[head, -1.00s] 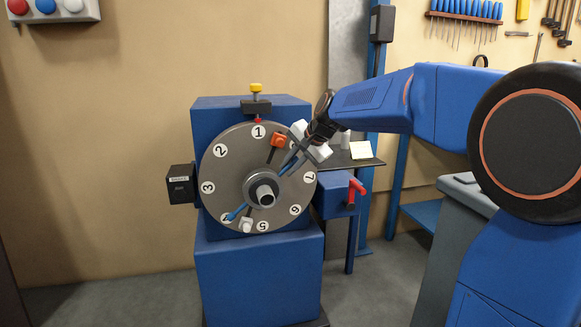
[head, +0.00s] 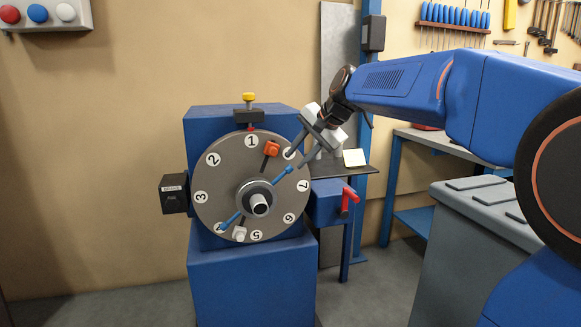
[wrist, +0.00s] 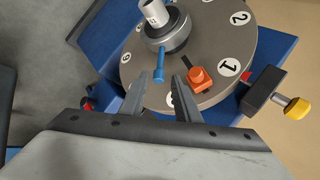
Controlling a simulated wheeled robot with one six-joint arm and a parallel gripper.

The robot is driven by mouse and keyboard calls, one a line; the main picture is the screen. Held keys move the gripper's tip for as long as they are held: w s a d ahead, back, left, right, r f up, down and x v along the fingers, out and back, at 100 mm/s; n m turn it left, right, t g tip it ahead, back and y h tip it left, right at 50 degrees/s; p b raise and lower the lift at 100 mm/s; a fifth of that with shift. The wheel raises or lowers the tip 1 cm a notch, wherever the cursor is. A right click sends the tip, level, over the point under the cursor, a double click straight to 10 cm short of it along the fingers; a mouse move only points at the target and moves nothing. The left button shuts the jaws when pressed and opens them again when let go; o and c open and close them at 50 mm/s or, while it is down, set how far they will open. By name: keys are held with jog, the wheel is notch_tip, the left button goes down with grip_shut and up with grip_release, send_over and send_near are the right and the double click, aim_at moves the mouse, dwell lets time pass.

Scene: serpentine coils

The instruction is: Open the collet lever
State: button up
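A round grey numbered dial plate (head: 215,185) stands upright on a blue machine. At its centre is a pale metal hub (head: 260,204). A bar lever with blue ends (head: 283,176) crosses the hub, tilted from lower left to upper right; it looks like the collet lever. My gripper (head: 296,158) is at the plate's upper right, beside the lever's upper blue end. In the wrist view my gripper (wrist: 159,80) is open and empty, and the lever's blue end (wrist: 159,68) shows between the fingertips. I cannot tell its depth relative to them.
An orange block (head: 271,149) on a dark arm sits close to one finger, also in the wrist view (wrist: 201,79). A white block (head: 239,234) is at the bottom. A yellow-topped pin (head: 249,97) is above the plate. A red handle (head: 348,200) stands at the right.

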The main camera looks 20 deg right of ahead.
jog(key=v, duration=0.7)
dwell(0.3)
jog(key=s+d+f+n+g+h, duration=0.1)
jog(key=s+f+n, duration=0.4)
jog(key=s+f, duration=1)
jog(key=s+d+f+n+g+h, duration=0.1)
jog(key=s+f+n+h, duration=0.2)
jog(key=s+f, duration=1.2)
jog(key=s+n, duration=0.2)
jog(key=s, duration=0.1)
jog(key=shift+s, duration=0.3)
